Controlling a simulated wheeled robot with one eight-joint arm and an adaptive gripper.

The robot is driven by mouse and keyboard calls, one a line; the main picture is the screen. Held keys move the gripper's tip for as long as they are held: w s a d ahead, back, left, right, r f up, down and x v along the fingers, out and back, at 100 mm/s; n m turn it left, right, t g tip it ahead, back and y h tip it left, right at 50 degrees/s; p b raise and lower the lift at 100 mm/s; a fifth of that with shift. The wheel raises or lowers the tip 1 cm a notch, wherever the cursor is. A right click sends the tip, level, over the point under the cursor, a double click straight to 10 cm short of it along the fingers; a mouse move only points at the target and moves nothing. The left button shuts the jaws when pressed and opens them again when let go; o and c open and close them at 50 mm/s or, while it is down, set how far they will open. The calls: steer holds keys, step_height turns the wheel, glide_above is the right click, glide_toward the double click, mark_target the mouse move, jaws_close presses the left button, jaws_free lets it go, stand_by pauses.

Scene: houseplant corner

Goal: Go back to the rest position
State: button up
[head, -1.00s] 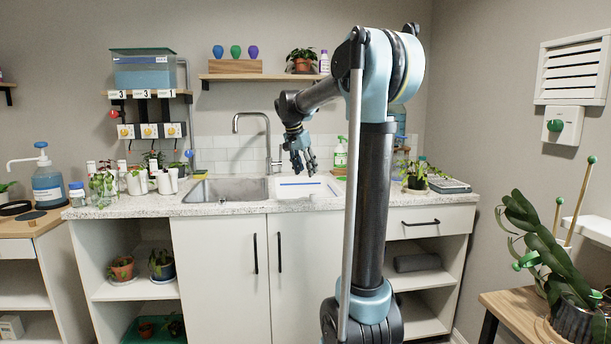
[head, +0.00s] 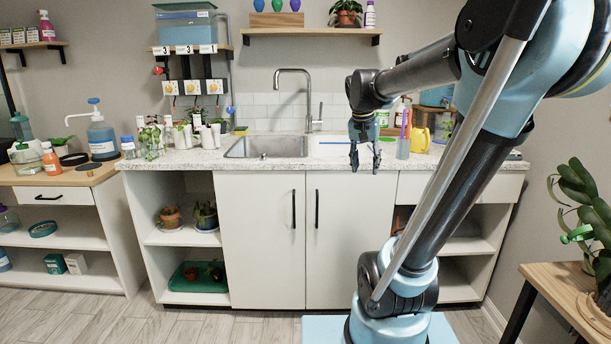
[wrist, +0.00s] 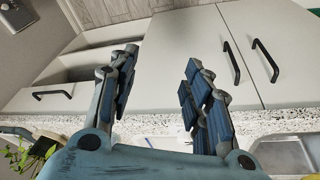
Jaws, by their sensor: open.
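My gripper (head: 366,158) hangs in front of the counter's front edge, to the right of the sink, with its fingers pointing down. In the wrist view my gripper (wrist: 160,90) has its two dark padded fingers spread apart, with nothing between them. It is open and empty. Behind the fingers in that view are the cabinet fronts and the speckled counter edge.
The counter (head: 262,166) holds a sink (head: 268,147), a grey cup (head: 403,149), a yellow watering can (head: 421,140) and plants in jars at left. A wooden table (head: 560,285) with a plant (head: 580,205) stands at right. The floor (head: 130,315) at front left is clear.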

steer(key=s+f+n+y, duration=0.1)
steer(key=s+f+n, duration=0.4)
steer(key=s+f, duration=1.3)
steer(key=s, duration=0.2)
steer(key=shift+s+a+f+y, duration=0.15)
steer(key=shift+s+f+y, duration=0.2)
steer(key=shift+s+y, duration=0.05)
steer(key=shift+w+f, duration=0.2)
steer(key=shift+w, duration=0.3)
steer(key=shift+c, duration=0.4)
